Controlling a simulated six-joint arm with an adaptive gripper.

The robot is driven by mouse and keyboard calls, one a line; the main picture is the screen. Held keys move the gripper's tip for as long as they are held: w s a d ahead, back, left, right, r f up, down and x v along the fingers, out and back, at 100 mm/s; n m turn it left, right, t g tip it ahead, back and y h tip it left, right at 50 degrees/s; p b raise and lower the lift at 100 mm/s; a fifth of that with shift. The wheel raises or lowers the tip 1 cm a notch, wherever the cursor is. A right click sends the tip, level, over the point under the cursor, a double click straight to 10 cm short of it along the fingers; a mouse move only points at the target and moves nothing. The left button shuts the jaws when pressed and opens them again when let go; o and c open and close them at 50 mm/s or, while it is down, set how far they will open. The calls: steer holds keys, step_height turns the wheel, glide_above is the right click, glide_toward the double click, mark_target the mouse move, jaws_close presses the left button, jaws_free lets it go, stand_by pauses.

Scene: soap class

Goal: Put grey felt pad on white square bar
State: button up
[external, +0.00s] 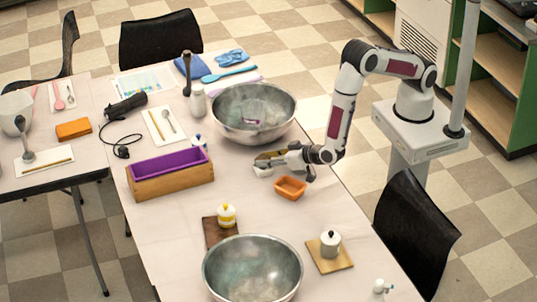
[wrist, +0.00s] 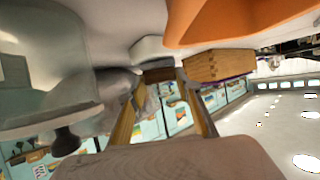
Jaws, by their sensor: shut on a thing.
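My gripper (external: 264,160) is low over the table, between the large metal bowl and the orange dish. In the wrist view, its two fingers (wrist: 160,82) are closed on a small, flat, dark piece (wrist: 158,74), which seems to be the grey felt pad. In the external view, the pad is too small and covered to tell from the fingers. The white square bar (external: 263,171) lies on the table just below the fingertips. In the wrist view, the white bar (wrist: 148,47) shows just beyond the held pad. A small gap seems to separate them; contact is unclear.
The orange dish (external: 290,188) is close to the right of the bar. A metal bowl (external: 222,128) stands behind, another (external: 230,270) in front. A wooden box with a purple liner (external: 170,185) is at left. The table between box and dish is clear.

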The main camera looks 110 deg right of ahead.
steer(key=o, duration=1.4)
steer(key=shift+f, duration=0.1)
steer(key=shift+o, duration=0.2)
steer(key=v, duration=1.2)
